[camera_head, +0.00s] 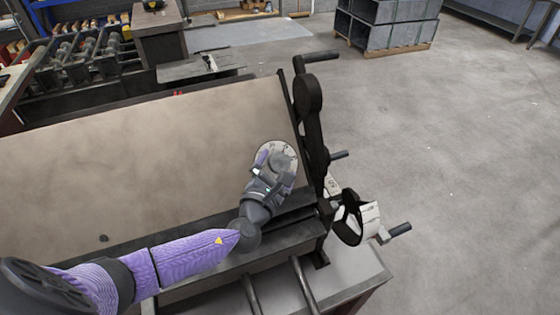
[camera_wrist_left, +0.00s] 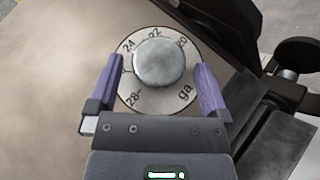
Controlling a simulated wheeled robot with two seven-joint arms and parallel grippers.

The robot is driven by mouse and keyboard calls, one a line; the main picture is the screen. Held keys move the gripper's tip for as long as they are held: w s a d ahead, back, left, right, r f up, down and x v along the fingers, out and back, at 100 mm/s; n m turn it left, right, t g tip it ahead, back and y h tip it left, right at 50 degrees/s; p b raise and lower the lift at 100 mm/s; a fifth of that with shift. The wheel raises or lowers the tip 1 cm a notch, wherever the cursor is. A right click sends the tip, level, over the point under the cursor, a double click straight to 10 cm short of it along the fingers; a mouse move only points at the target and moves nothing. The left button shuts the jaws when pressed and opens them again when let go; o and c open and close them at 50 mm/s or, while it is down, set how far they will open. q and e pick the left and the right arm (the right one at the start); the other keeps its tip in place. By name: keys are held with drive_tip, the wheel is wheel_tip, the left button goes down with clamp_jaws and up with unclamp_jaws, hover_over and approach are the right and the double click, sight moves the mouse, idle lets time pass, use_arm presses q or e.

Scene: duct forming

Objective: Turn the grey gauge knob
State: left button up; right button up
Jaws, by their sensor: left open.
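The grey gauge knob (camera_wrist_left: 159,63) is a round, smooth cap in the middle of a pale dial plate (camera_wrist_left: 133,95) marked with numbers such as 24, 22 and 28 and the letters "ga". My left gripper (camera_wrist_left: 160,75) is open, with one purple finger on each side of the knob and a visible gap to it on both sides. In the head view my left gripper (camera_head: 272,168) is over the dial plate (camera_head: 286,150), whose upper rim shows past it. The gripper hides most of the knob there. My right gripper is not in view.
The dial is at the right end of a wide sheet-bending machine with a large tan plate (camera_head: 170,155). A black lever arm (camera_head: 310,120) stands close to the right of my gripper. A white-and-black fitting (camera_head: 352,218) sits below it.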

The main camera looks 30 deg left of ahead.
use_arm(q)
drive_tip(key=shift+w+a, duration=0.15)
drive_tip(key=shift+w, duration=0.7)
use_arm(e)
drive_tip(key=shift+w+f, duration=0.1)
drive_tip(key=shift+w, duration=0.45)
use_arm(q)
drive_tip(key=shift+w, duration=0.1)
